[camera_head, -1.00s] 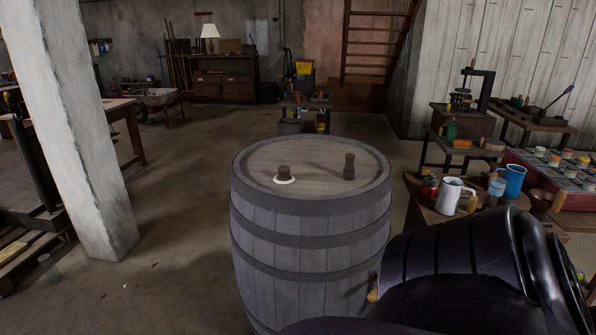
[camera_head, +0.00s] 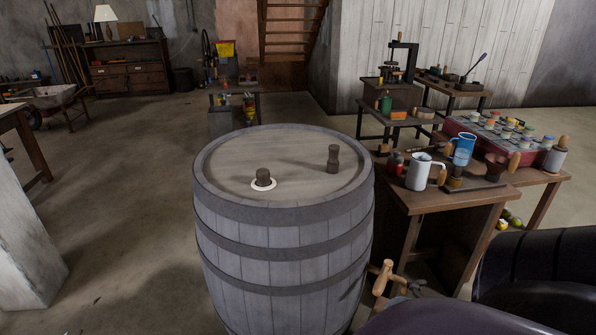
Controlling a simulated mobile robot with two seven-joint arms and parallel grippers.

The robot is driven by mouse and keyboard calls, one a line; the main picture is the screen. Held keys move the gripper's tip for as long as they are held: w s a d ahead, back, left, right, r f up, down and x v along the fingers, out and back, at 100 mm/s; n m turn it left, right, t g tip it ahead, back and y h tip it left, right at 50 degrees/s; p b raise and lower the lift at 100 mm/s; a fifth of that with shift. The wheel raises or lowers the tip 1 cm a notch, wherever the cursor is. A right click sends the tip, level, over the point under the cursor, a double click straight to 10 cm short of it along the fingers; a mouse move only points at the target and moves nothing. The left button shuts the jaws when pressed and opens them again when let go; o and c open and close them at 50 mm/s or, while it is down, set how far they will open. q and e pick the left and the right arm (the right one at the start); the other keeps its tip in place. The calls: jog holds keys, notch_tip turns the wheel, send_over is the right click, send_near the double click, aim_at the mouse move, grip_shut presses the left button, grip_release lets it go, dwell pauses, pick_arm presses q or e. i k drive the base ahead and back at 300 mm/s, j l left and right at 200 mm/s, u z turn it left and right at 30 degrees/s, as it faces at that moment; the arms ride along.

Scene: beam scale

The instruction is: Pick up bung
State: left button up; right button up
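A wooden barrel (camera_head: 284,235) with grey metal hoops stands upright in the middle of the view. On its lid, a short dark brown stopper (camera_head: 263,176) sits in a white ring, and it looks like a bung. A taller dark brown peg (camera_head: 333,160) with a narrowed middle stands upright on the lid to the right, towards the back edge. I cannot tell for certain which of the two is the bung. Dark parts of my own arm fill the lower right corner. Neither of my grippers shows.
A wooden table (camera_head: 430,204) right of the barrel holds a white jug (camera_head: 419,172), a blue cup (camera_head: 463,150) and several paint pots. A wooden tap (camera_head: 383,277) shows at the barrel's lower right. A pale pillar (camera_head: 25,250) stands at left. Floor between is clear.

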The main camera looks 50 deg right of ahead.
aim_at(263, 174)
jog(key=i+z, duration=0.2)
jog(key=z, duration=0.2)
jog(key=i+j+z, duration=0.15)
jog(key=z, duration=0.2)
jog(key=i+j+z, duration=0.15)
jog(key=z, duration=0.25)
